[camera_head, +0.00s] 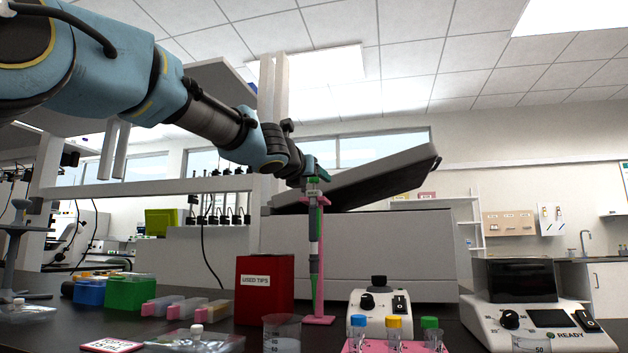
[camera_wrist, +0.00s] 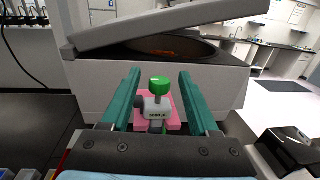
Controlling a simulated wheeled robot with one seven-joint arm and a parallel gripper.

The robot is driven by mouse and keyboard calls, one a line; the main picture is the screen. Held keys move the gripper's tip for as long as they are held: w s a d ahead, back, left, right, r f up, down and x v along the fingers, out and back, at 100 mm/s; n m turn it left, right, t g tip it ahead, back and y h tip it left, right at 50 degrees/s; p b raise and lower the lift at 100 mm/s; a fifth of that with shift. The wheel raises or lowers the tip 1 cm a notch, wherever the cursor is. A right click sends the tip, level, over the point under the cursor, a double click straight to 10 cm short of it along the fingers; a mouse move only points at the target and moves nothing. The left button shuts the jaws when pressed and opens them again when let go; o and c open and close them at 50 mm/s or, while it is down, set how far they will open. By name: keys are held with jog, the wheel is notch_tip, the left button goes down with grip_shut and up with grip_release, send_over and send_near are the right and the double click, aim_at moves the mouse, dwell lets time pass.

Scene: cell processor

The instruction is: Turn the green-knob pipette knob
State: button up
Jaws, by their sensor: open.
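The green-knob pipette (camera_head: 315,235) stands upright on a pink stand (camera_head: 319,318) on the dark bench in the head view. In the wrist view its green knob (camera_wrist: 159,84) is on top of a grey body marked 1000 µl (camera_wrist: 157,109). My gripper (camera_wrist: 159,75) is open, with one teal finger on each side of the knob and visible gaps on both sides. In the head view my gripper (camera_head: 313,170) is at the top of the pipette, and the knob there is mostly hidden by it.
A grey machine with a raised lid (camera_head: 370,180) stands close behind the pipette. A red used tips box (camera_head: 264,290) is to its left. A small device with knobs (camera_head: 380,309) and capped tubes (camera_head: 393,331) are to its right and in front.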

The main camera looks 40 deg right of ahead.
jog(key=v, duration=1)
jog(key=shift+s+a, duration=0.1)
